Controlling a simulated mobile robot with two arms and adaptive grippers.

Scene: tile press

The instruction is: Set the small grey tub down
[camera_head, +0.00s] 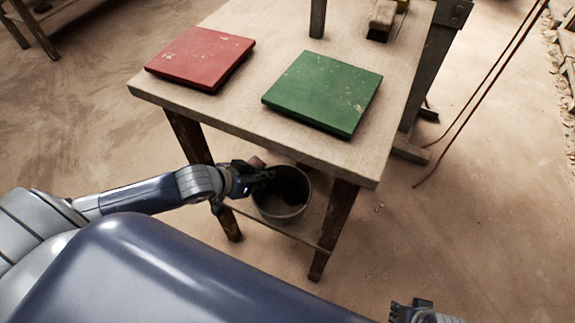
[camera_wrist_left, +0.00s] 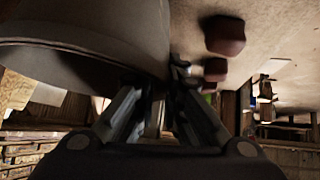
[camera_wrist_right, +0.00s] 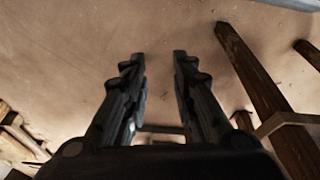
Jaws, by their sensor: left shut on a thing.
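The small grey tub (camera_head: 281,215) hangs below the front edge of the table in the head view, its dark inside facing up. My left gripper (camera_head: 262,177) is shut on the tub's rim at its left side. In the left wrist view the tub's pale wall (camera_wrist_left: 100,28) fills the upper left, and the left fingers (camera_wrist_left: 165,85) meet its edge. I cannot tell whether its base touches the lower shelf (camera_head: 300,232). My right gripper (camera_wrist_right: 160,65) is open and empty; only part of it shows at the head view's lower right edge.
The wooden table (camera_head: 235,110) bears a red tile (camera_head: 200,56) and a green tile (camera_head: 322,90). Its legs (camera_head: 335,225) stand close to the tub. Bare floor (camera_head: 450,220) lies to the right.

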